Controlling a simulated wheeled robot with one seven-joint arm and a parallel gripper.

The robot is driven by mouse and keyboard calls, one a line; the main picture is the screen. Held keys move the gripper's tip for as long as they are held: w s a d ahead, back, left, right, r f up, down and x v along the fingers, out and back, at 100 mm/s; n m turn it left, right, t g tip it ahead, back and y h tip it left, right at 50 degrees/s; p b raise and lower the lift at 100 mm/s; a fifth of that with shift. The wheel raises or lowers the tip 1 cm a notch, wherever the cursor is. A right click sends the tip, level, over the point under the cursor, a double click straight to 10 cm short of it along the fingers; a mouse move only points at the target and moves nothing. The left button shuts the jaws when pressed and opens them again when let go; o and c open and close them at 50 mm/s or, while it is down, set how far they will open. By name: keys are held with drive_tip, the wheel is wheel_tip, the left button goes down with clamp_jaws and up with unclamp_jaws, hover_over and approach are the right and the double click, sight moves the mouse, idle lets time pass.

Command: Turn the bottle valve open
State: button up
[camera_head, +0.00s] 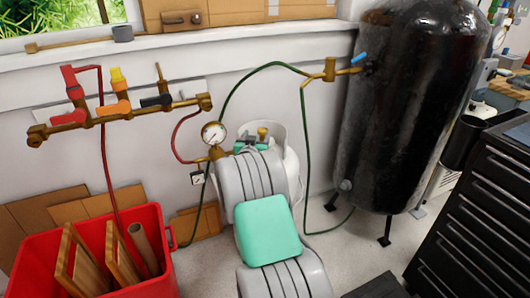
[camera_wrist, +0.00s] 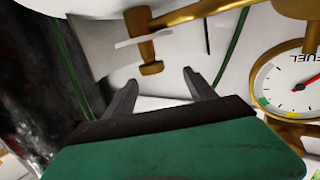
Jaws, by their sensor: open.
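The bottle is white (camera_head: 292,158) and stands against the wall, partly hidden behind my arm. Its brass valve (camera_head: 262,133) shows at the top, just beyond the end of my arm. In the wrist view the brass valve (camera_wrist: 146,42) lies in front of the fingers, with a brass end (camera_wrist: 152,68) pointing towards the gap. My gripper (camera_wrist: 160,78) is open and empty, its fingertips close to that end; contact cannot be told. A round gauge (camera_head: 213,133) is beside the valve, and in the wrist view the gauge (camera_wrist: 296,86) is at the right.
A brass manifold with coloured handles (camera_head: 118,109) is on the wall. A red bin (camera_head: 95,282) with boards stands at the left. A large black tank (camera_head: 408,105) stands at the right, near a dark drawer cabinet (camera_head: 480,215). Green hoses (camera_head: 226,100) run around the bottle.

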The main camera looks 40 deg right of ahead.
sight(264, 128)
drive_tip(key=shift+d+f+h, duration=0.4)
drive_tip(key=shift+d+f, duration=0.45)
drive_tip(key=shift+d, duration=0.05)
drive_tip(key=shift+d+r, duration=0.1)
drive_tip(key=shift+d, duration=0.2)
drive_tip(key=x, duration=0.5)
drive_tip(key=b+x, duration=0.1)
drive_tip(key=x, duration=0.1)
drive_tip(key=shift+w+r, duration=0.25)
drive_tip(key=shift+c, duration=0.4)
drive_tip(key=c, duration=1.3)
